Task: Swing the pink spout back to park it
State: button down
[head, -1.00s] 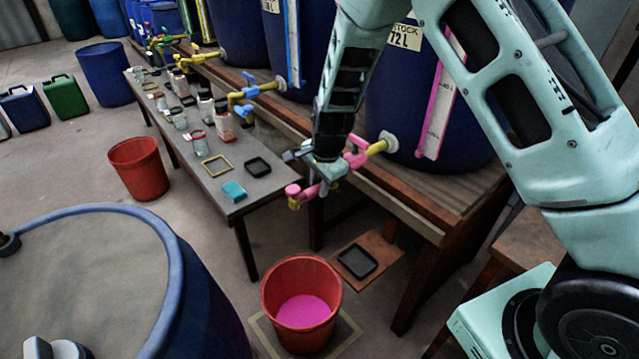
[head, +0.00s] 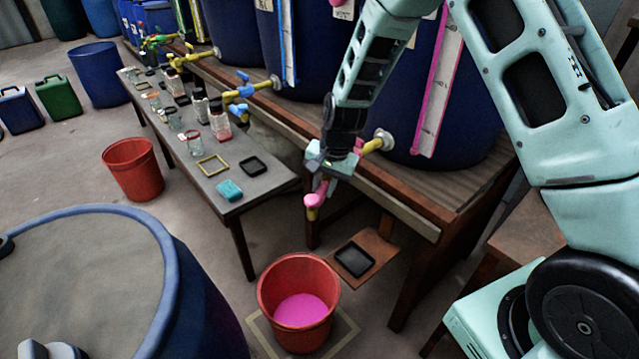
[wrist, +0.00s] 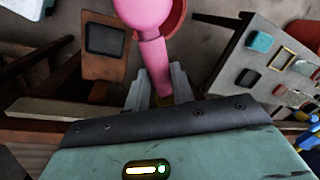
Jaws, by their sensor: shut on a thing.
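The pink spout (head: 316,196) hangs from the yellow tap pipe (head: 373,144) of a blue vat with a pink-edged level strip. My gripper (head: 333,163) is shut on the spout, which hides part of it in the head view. In the wrist view the spout (wrist: 154,50) runs between the two fingers of my gripper (wrist: 158,86), with its rounded outer end beyond them. The outer end tips downward beyond the bench edge. A red bucket (head: 268,302) holding pink liquid stands on the floor below.
A low table (head: 232,170) with jars, a teal sponge (head: 229,190) and a black tray stands to the left. A black dish (head: 354,260) sits on a brown board beside the red bucket. A large blue drum (head: 172,290) fills the front left.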

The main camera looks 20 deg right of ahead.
jog(key=shift+s+d+n+g+y+p, duration=0.15)
jog(key=shift+d+n+p, duration=0.25)
jog(key=shift+n, duration=0.8)
jog(key=shift+s+d+n+g+y+p, duration=0.15)
jog(key=shift+d+n+g+p, duration=0.25)
jog(key=shift+n, duration=0.8)
jog(key=shift+s+d+n+g+p, duration=0.2)
jog(key=shift+d+n, duration=0.3)
jog(key=shift+n, duration=0.7)
jog(key=c, duration=1.2)
grip_release()
jog(key=shift+r, duration=0.1)
jog(key=d+r, duration=0.1)
jog(key=r, duration=0.7)
jog(key=d+r+p, duration=0.1)
jog(key=d+r, duration=0.1)
jog(key=r, duration=0.7)
jog(key=shift+d, duration=0.25)
